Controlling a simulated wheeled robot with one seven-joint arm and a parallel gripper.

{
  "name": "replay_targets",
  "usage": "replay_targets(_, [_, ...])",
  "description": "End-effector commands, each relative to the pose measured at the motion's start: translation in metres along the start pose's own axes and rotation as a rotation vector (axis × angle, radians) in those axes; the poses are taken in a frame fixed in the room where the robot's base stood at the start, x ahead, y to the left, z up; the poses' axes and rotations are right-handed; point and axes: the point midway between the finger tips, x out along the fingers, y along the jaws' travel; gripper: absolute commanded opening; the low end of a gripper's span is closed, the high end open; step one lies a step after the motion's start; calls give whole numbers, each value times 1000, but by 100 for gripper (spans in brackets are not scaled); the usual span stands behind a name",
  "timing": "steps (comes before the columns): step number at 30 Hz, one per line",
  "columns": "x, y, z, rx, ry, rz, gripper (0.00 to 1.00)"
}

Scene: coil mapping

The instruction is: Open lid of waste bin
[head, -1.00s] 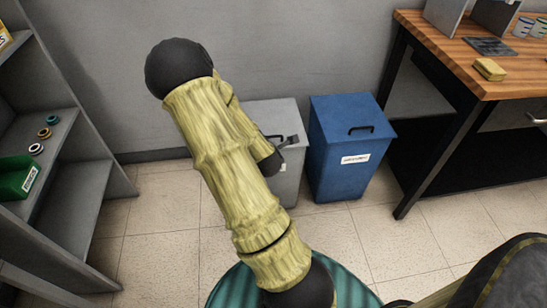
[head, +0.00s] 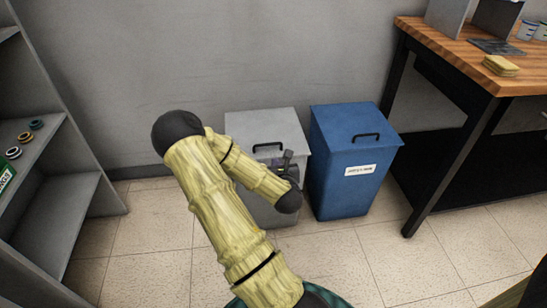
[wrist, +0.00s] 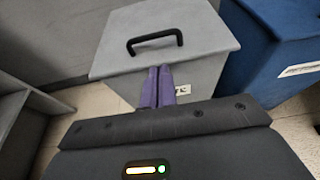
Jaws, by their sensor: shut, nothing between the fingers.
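A grey waste bin (head: 290,125) stands against the wall, its lid down, with a black handle (head: 268,147) on top. In the wrist view the grey lid (wrist: 200,28) and its black handle (wrist: 154,42) lie just beyond my fingers. A blue waste bin (head: 345,190) stands to its right, lid down, with a black handle and a white label; part of it also shows in the wrist view (wrist: 265,65). My gripper (wrist: 158,70) has purple fingers, together and empty, at the near edge of the grey lid, below the handle. I cannot tell if they touch the lid. My arm hides part of the grey bin.
A wooden-topped workbench (head: 455,45) with a yellow stack (head: 500,65) stands at the right. A grey shelf (head: 75,190) with coloured rings stands at the left. Tiled floor (head: 340,260) is free in front of the bins.

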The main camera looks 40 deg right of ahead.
Motion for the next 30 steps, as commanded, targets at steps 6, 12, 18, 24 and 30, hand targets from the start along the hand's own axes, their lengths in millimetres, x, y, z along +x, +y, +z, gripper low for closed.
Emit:
replay_targets(6, [25, 0, -2, 2, -3, 2, 0])
replay_targets(12, [60, 0, -2, 3, -2, 2, 0])
replay_targets(18, [88, 0, -2, 2, -2, 1, 0])
replay_targets(24, [97, 0, 0, 2, 0, -1, 0])
replay_targets(30, [97, 0, 0, 2, 0, -1, 0])
